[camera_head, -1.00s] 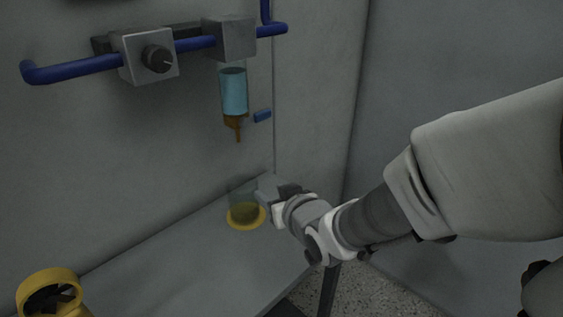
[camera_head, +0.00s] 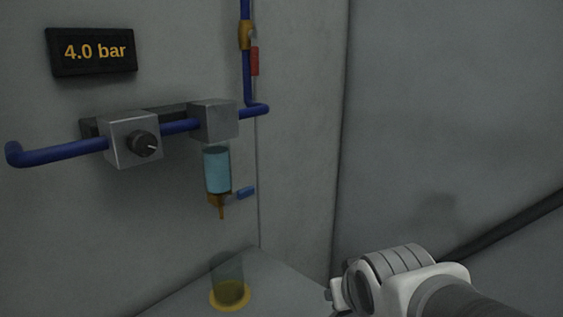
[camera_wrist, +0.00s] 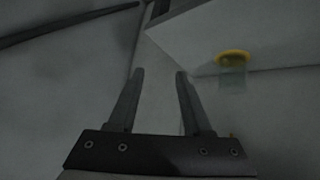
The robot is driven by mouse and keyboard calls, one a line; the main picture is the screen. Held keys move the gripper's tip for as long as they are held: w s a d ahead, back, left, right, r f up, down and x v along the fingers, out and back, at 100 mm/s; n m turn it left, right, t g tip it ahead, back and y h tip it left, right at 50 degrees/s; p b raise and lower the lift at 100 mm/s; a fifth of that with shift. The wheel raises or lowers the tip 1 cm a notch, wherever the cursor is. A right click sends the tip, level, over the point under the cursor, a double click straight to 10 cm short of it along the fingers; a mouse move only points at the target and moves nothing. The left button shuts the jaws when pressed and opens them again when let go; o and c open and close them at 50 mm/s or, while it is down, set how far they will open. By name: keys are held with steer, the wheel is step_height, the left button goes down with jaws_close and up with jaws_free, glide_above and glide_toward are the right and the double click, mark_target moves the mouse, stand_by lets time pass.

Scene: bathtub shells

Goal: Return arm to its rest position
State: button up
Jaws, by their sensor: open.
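My gripper (camera_wrist: 158,75) shows in the wrist view with its two fingers apart and nothing between them. In the head view my arm is at the lower right, to the right of the bench, and the fingers are hardly visible there. A clear cup (camera_head: 227,268) with dark yellowish liquid and a yellow base stands on the bench. The cup also shows in the wrist view (camera_wrist: 232,78), right of and apart from the fingers.
A blue pipe (camera_head: 60,152) runs along the wall with a grey regulator and knob (camera_head: 133,139). A blue-filled bowl (camera_head: 217,170) hangs above the cup, with a blue lever (camera_head: 246,193) beside it. A display (camera_head: 94,51) reads 4.0 bar. The grey bench (camera_head: 275,280) meets the wall corner.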

steer(key=s+d+r+m+g, duration=0.2)
steer(key=s+d+g, duration=0.15)
steer(key=s, duration=0.75)
step_height(320, 180, up, 16)
steer(key=p, duration=1.5)
steer(key=shift+w+f+t+p, duration=0.25)
steer(key=shift+t+p, duration=0.05)
steer(key=shift+t, duration=0.05)
